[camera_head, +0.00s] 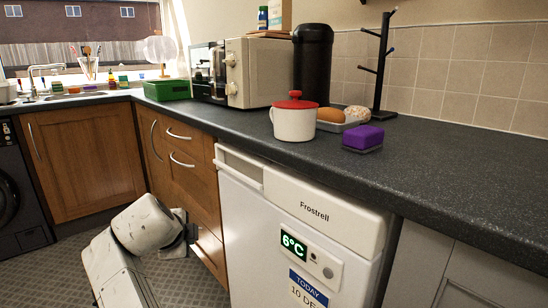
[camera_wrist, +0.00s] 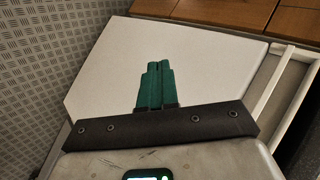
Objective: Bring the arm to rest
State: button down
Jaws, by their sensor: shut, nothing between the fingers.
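My gripper (camera_wrist: 157,68) shows in the wrist view with its two green fingers shut together and nothing between them. A white panel (camera_wrist: 100,70) lies behind the fingers. In the head view my white arm is folded low at the left, beside the wooden drawers and below the worktop. The gripper's fingers cannot be made out in the head view.
The white Frostrell appliance (camera_head: 290,225) stands right of my arm, under the dark worktop (camera_head: 440,165). A red-lidded white pot (camera_head: 294,122) and a purple sponge (camera_head: 363,137) stand on the worktop. Patterned floor (camera_head: 185,285) is open around the arm.

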jog(key=s+d+f+n+g+h, duration=0.1)
jog(key=s+d+f+n+g, duration=0.2)
jog(key=d+f, duration=0.85)
jog(key=s+d+f+n+h, duration=0.15)
jog(key=s+d+f, duration=0.25)
jog(key=d+f, duration=0.75)
jog(key=s+d+f+n+g+y, duration=0.1)
jog(key=s+d+f+n+g, duration=0.2)
jog(key=s+d, duration=0.95)
jog(key=s+d+f+n+g, duration=0.1)
jog(key=s+d+f+n, duration=0.3)
jog(key=s+d, duration=0.85)
jog(key=s+r+n+y, duration=0.1)
jog(key=s+r+n, duration=0.1)
jog(key=s, duration=0.6)
jog(key=s+r+n, duration=0.1)
jog(key=s+n, duration=0.2)
jog(key=s, duration=0.5)
notch_tip(320, 180, up, 32)
jog(key=p, duration=3.2)
jog(key=shift+w+g, duration=0.4)
jog(key=shift+w, duration=0.05)
jog(key=shift+m, duration=0.25)
